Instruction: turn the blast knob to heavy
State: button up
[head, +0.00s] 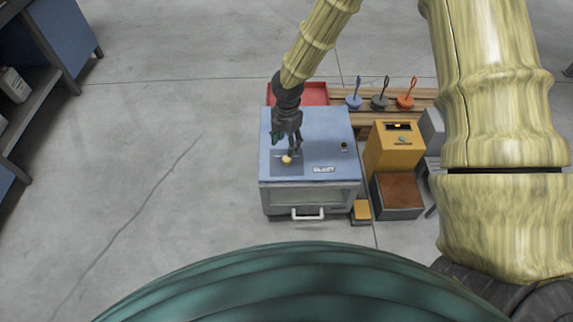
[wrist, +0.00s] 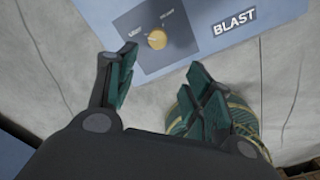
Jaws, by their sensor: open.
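The blast knob is a small round yellow-orange knob (head: 287,159) on a dark grey panel (head: 277,167) on top of the blue blast cabinet (head: 335,131). It also shows in the wrist view as a knob (wrist: 157,39) with small white labels around its upper left; the left one seems to read "LIGHT", the other is too blurred to read surely. Its pointer direction cannot be told. My gripper (head: 289,146) is just above and behind the knob in the head view. In the wrist view its green-padded fingers (wrist: 161,82) are apart and empty, with the knob beyond the tips.
A "BLAST" label (head: 323,169) and a small dark fitting (head: 344,147) are on the cabinet top. A yellow machine (head: 394,150) stands to the right. A red tray (head: 311,93) and several coloured hooked items on a wooden rack are behind. Floor at left is clear.

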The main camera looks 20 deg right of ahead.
aim_at(287, 158)
jog(key=shift+n, duration=0.4)
jog(key=f+b, duration=0.1)
jog(key=f, duration=0.2)
jog(key=w+f+b, duration=0.1)
jog(key=f, duration=0.3)
jog(key=f+b, duration=0.1)
jog(key=f, duration=0.2)
jog(key=shift+w+d+f, duration=0.2)
jog(key=shift+d, duration=0.1)
jog(key=c, duration=1.1)
